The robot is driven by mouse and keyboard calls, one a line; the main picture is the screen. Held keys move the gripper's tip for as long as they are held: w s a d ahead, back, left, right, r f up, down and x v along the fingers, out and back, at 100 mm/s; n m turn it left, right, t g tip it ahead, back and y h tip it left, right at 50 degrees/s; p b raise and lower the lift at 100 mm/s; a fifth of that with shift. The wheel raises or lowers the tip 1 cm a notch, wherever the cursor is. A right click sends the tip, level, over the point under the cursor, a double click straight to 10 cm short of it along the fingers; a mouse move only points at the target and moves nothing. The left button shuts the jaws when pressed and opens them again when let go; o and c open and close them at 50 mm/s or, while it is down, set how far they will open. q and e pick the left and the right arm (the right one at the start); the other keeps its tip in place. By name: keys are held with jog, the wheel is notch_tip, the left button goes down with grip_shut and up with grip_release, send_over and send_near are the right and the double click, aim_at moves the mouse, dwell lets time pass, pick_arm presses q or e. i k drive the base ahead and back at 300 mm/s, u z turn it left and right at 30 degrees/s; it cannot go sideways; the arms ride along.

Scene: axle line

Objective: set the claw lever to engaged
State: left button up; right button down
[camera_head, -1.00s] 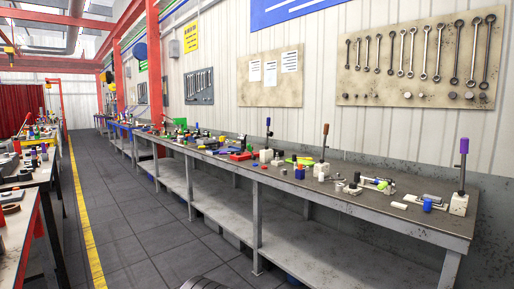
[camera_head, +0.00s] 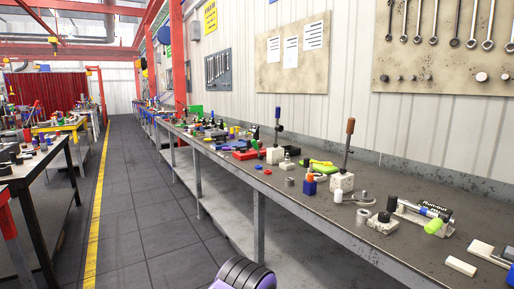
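Two upright levers on white block bases stand on the long workbench (camera_head: 330,210). The nearer lever (camera_head: 348,145) has a brown-orange handle on a dark rod, tilted slightly right. I cannot read any label on either base, so I cannot tell which is the claw lever or which setting is engaged. Neither of my grippers is in view.
Loose items crowd the bench: a blue bottle with an orange cap (camera_head: 309,184), green-handled pliers (camera_head: 320,163), a white block (camera_head: 460,266) and a bright green cylinder (camera_head: 433,226). A grey tiled aisle (camera_head: 135,220) runs clear along the left of the bench.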

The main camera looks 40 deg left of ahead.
aim_at(254, 142)
jog(key=u, duration=2)
jog(key=i, duration=2.6)
jog(key=z, duration=0.7)
